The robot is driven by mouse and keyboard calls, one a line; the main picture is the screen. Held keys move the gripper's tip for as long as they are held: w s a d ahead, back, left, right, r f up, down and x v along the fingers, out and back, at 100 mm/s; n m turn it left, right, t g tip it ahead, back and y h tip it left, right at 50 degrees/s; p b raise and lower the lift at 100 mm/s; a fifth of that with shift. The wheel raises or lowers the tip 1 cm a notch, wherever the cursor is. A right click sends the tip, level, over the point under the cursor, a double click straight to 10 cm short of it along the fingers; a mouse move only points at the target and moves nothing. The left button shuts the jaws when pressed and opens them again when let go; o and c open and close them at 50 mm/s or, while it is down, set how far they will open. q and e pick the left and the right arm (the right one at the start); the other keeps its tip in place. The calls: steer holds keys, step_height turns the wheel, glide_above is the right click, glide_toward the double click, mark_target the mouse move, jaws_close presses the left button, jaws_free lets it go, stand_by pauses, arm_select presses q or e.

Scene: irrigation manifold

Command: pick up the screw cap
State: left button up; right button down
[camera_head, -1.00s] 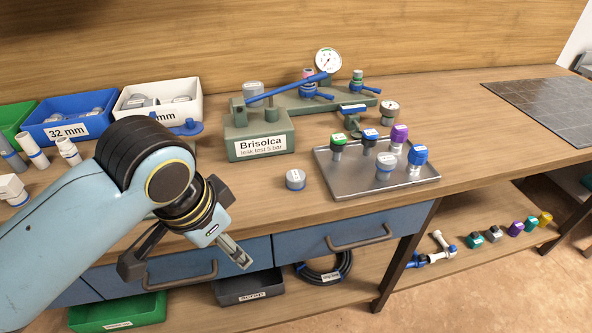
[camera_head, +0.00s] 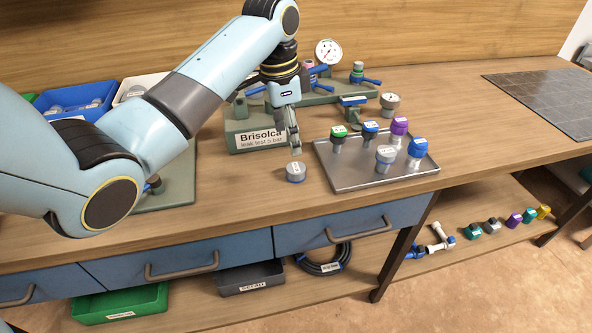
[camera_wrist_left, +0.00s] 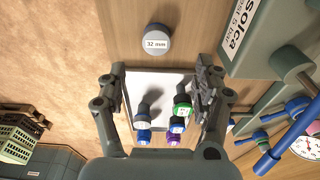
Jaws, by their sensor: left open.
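The screw cap (camera_head: 295,172) is a grey, round cap with a white top label. It stands on the wooden bench in front of the green Brisolca test block, left of the metal tray. In the left wrist view the cap (camera_wrist_left: 156,42) reads "32 mm" and lies beyond the fingertips, with nothing between the fingers. My left gripper (camera_head: 294,150) points down just above and behind the cap in the head view. In the left wrist view the gripper (camera_wrist_left: 161,72) has its fingers wide apart. My right gripper is not in view.
A metal tray (camera_head: 350,178) with several coloured valve pieces stands close to the right of the cap. The Brisolca block (camera_head: 240,139) with gauge and blue levers is behind. Bench room is clear in front of the cap. Bins stand at the back left.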

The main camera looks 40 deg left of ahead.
mark_target(296, 167)
arm_select(q)
step_height(296, 167, down, 4)
steer(key=shift+w+d+r, duration=0.1)
steer(key=shift+d+r, duration=0.05)
steer(key=f, duration=0.5)
steer(key=shift+d+f, duration=0.15)
steer(key=shift+d, duration=0.2)
steer(key=c, duration=1.1)
